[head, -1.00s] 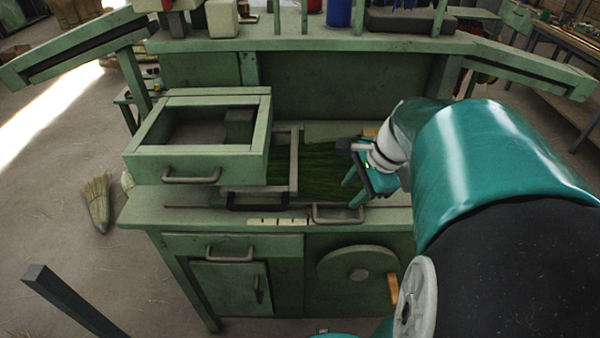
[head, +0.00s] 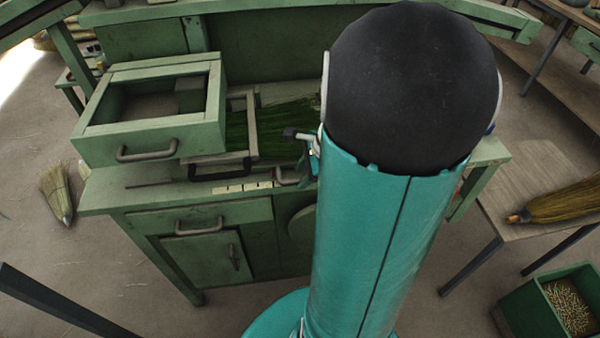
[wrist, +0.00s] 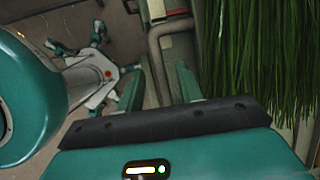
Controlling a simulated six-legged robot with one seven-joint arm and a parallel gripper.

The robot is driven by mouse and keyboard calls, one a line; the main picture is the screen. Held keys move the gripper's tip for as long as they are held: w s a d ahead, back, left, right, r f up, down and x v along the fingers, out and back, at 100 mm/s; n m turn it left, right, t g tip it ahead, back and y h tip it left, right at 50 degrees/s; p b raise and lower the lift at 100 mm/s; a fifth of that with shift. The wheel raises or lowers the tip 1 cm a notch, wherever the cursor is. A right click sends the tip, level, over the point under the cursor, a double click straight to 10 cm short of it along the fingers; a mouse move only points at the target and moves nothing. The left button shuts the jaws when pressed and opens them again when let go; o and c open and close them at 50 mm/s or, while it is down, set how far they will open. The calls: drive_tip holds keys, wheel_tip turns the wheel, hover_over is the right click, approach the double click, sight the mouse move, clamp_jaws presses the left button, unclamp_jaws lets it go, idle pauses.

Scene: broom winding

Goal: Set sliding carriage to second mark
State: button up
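A grey frame (head: 252,128), which looks like the sliding carriage, stands beside the green box on the bench, with a dark handle (head: 220,172) at its front. A pale strip with dark marks (head: 245,186) lies along the bench front. Right of it is a grey metal handle (head: 286,178), partly hidden by my arm. In the wrist view a bent grey bar (wrist: 154,52), seemingly this handle, runs between my gripper's (wrist: 159,72) two teal fingers. They are apart, with gaps beside the bar. My gripper is mostly hidden in the head view. I cannot tell which mark the carriage is at.
Green fibres (head: 275,125) lie right of the frame, close to my gripper in the wrist view. The open-topped green box (head: 150,140) stands on the left of the bench. A side table with a broom (head: 570,203) and a green crate (head: 545,318) are at right.

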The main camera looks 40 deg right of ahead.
sight(283, 181)
drive_tip(key=shift+w+a+f, duration=0.15)
drive_tip(key=shift+w+f, duration=0.1)
drive_tip(key=shift+f, duration=0.35)
clamp_jaws()
drive_tip(key=shift+a, duration=0.1)
drive_tip(key=w+a, duration=0.2)
drive_tip(key=a, duration=0.1)
drive_tip(key=shift+w+a+r, duration=0.1)
drive_tip(key=shift+w, duration=0.1)
